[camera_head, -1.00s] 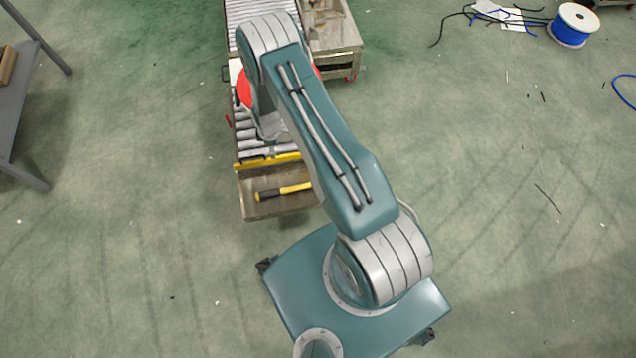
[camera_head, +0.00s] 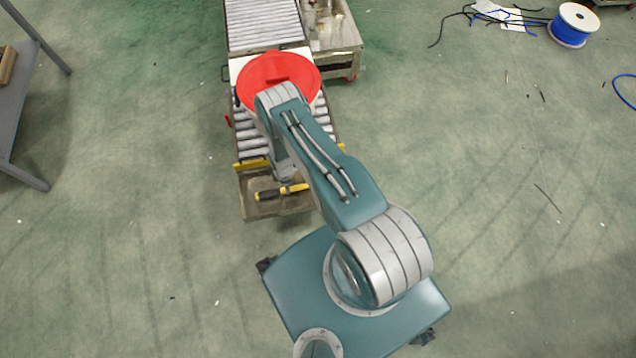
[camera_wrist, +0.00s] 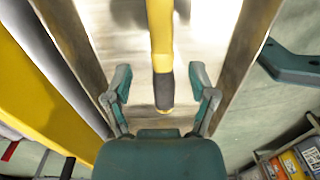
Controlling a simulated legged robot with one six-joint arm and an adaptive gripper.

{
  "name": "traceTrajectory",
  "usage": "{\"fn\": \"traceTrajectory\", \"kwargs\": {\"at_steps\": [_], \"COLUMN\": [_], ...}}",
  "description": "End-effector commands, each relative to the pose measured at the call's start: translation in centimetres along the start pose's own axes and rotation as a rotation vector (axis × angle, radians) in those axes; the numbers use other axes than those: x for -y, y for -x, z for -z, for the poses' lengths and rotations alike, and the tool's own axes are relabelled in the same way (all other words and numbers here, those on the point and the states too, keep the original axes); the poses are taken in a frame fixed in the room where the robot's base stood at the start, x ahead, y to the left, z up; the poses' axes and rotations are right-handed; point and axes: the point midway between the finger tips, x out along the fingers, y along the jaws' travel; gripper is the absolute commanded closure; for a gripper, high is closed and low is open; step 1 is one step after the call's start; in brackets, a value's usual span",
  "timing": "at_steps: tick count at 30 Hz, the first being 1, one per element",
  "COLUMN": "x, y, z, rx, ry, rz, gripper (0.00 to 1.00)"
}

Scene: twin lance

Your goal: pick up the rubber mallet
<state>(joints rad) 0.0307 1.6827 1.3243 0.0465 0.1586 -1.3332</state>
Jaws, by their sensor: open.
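The rubber mallet (camera_head: 270,195) lies in a shallow metal tray (camera_head: 250,211) at the near end of the roller conveyor. Its black grip end and part of its yellow handle show; its head is not seen. In the wrist view the yellow handle (camera_wrist: 160,40) runs down from the top edge to the black grip (camera_wrist: 165,90). My gripper (camera_wrist: 162,88) is open, with one finger on each side of the grip in the picture. No contact with the mallet shows. In the head view my arm hides most of the gripper and the handle's far end.
A yellow bar (camera_head: 252,164) crosses the conveyor just behind the tray; in the wrist view a yellow bar (camera_wrist: 45,90) runs along the left. The tray walls (camera_wrist: 245,55) flank the mallet.

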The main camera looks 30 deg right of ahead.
Motion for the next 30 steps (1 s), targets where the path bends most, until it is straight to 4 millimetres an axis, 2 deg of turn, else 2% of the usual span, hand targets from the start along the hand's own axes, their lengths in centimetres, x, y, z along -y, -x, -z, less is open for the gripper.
{"fn": "traceTrajectory", "kwargs": {"at_steps": [3,9,18,19,20,21,23,24,30], "x": [0.3,0.2,0.2,0.2,0.2,0.2,0.2,0.2,0.1], "y": [-1.9,-4.1,-4.5,-4.5,-4.5,-4.5,-4.5,-4.5,-4.5], "z": [-0.2,-0.2,-0.2,-0.2,-0.2,-0.2,-0.2,-0.2,-0.1], "rx": [0.001,0.0,0.0,0.0,0.0,0.0,0.0,0.0,0.0], "ry": [-0.001,0.0,-0.001,-0.001,-0.001,-0.001,-0.001,-0.001,-0.001], "rz": [0.003,0.0,0.001,0.001,0.001,0.001,0.001,0.001,0.0], "gripper": [0.27,0.27,0.27,0.36,0.49,0.67,0.94,1.0,1.0]}}
